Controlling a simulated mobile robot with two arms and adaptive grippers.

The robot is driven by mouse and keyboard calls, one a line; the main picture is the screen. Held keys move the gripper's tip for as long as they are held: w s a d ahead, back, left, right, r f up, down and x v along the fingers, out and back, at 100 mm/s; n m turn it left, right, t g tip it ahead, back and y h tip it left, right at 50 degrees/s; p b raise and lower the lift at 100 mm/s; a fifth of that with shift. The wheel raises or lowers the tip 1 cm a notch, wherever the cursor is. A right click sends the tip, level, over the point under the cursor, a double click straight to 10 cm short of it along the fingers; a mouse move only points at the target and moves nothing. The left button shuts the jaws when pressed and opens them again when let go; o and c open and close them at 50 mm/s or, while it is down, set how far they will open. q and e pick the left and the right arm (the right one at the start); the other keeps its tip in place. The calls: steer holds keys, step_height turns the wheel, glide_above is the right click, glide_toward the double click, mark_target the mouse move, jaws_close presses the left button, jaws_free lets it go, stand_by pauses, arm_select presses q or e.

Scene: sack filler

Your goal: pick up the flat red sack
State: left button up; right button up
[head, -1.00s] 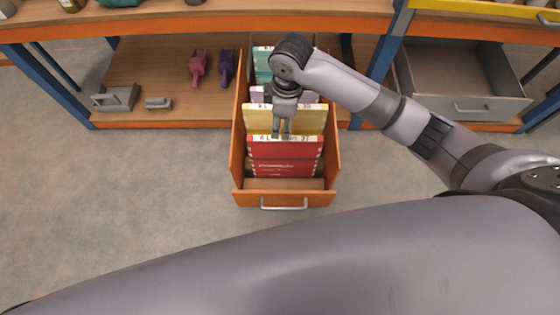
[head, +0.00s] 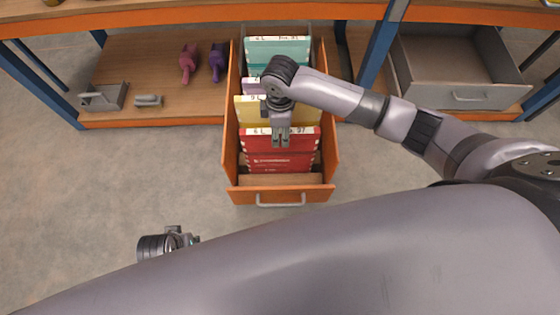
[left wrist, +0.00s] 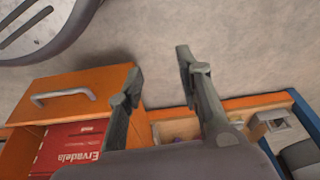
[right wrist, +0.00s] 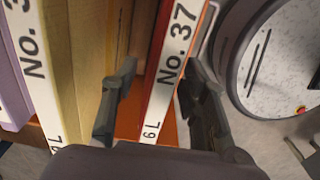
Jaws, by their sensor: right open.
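The flat red sack (head: 300,140) stands upright in the orange drawer, with a white label along its top edge. It also shows edge-on in the right wrist view (right wrist: 153,85), its label reading No. 37. My right gripper (head: 280,144) is open, pointing down at the sack's top edge. In the right wrist view its fingers (right wrist: 162,70) are on either side of that edge, with gaps visible. My left gripper (head: 188,240) hangs left of the drawer front. In the left wrist view its fingers (left wrist: 158,62) are apart and empty. The red sack's lower part is hidden in the drawer.
Yellow (head: 245,110), purple and teal (head: 278,50) sacks stand behind the red one in the orange drawer (head: 230,150). Pink (head: 188,62) and purple (head: 217,62) objects and grey metal parts lie on the shelf. A grey open drawer (head: 450,70) is at right. The floor is clear.

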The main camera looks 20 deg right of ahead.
steer(key=shift+s+f, duration=0.1)
steer(key=shift+f, duration=0.5)
arm_select(q)
steer(key=w+b+v, duration=0.1)
steer(key=v, duration=0.5)
steer(key=shift+w+r+b, duration=0.4)
steer(key=shift+w+r, duration=0.05)
steer(key=shift+w, duration=0.05)
arm_select(e)
steer(key=f, duration=0.4)
steer(key=shift+s+d, duration=0.15)
steer(key=shift+d, duration=0.1)
steer(key=shift+c, duration=0.6)
jaws_close()
